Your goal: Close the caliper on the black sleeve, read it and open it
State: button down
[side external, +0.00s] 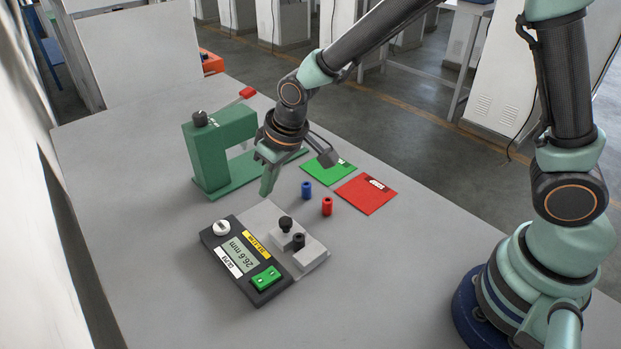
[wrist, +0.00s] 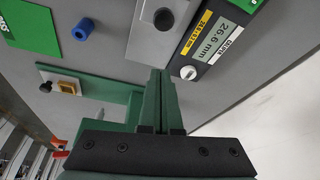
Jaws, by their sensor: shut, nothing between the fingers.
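The caliper (side external: 231,272) lies on the table, with a dark readout body and a light grey bed. Its display reads 26.6 mm in the side view and the wrist view (wrist: 212,41). A jaw block with a black knob (side external: 286,224) stands on the bed; the knob also shows in the wrist view (wrist: 163,18). The black sleeve (side external: 298,241) stands upright between the grey jaw blocks; I cannot tell whether both touch it. It cannot be made out in the wrist view. My gripper (side external: 268,188) is shut and empty, above and behind the caliper; its fingers (wrist: 160,74) point toward it.
A green press (side external: 207,158) with a red-tipped lever stands behind the caliper, close to my gripper. A blue sleeve (side external: 306,189) and a red sleeve (side external: 327,207) stand right of it, near a green card (side external: 325,173) and red card (side external: 366,196). The table's front left is clear.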

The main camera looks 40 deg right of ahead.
aim_at(286, 221)
jog(key=v, duration=0.3)
jog(key=shift+s+r, duration=0.1)
jog(key=shift+r, duration=0.1)
jog(key=c, duration=0.8)
grip_release()
jog(key=shift+s+r, duration=0.15)
jog(key=shift+r, duration=0.15)
jog(key=shift+o, duration=1.1)
jog(key=shift+s+r+g, duration=0.15)
jog(key=shift+g, duration=0.35)
jog(key=f+g, duration=0.1)
jog(key=f, duration=0.2)
jog(key=s+f+h, duration=0.1)
jog(key=f, duration=0.3)
jog(key=s+f+g, duration=0.1)
jog(key=f, duration=0.2)
jog(key=shift+d+f+g, duration=0.2)
jog(key=shift+g, duration=0.1)
grip_shut()
jog(key=shift+r, duration=0.1)
